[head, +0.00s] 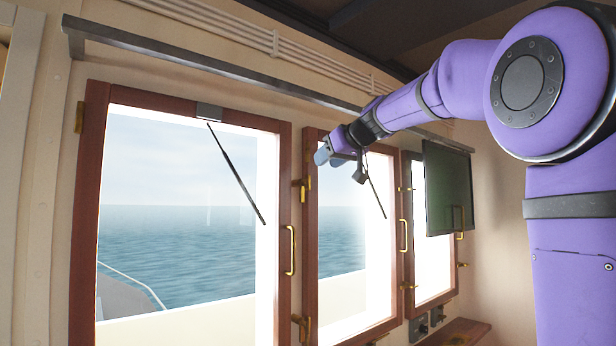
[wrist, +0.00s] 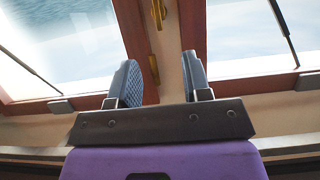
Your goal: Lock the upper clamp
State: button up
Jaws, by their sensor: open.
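The upper clamp (head: 302,185) is a brass fitting on the post between the left and middle windows. It also shows at the top of the upside-down wrist view (wrist: 158,14), partly cut off by the edge. My gripper (head: 323,156) is near the middle window's upper left corner, above and slightly right of the clamp. In the wrist view my gripper (wrist: 160,76) has its two fingers apart with nothing between them. The clamp lies beyond the fingertips, apart from them. A brass lower clamp (head: 301,326) is at the bottom of the same post.
A brass hinge (wrist: 154,69) sits near the fingers. The left window (head: 82,215) has a brass handle (head: 290,250) and a black wiper (head: 237,174). A dark rail (head: 220,70) runs above the windows. A dark screen (head: 447,188) hangs at right.

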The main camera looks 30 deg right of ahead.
aim_at(305, 189)
jog(key=x, duration=0.9)
jog(key=shift+f, duration=0.1)
grip_shut()
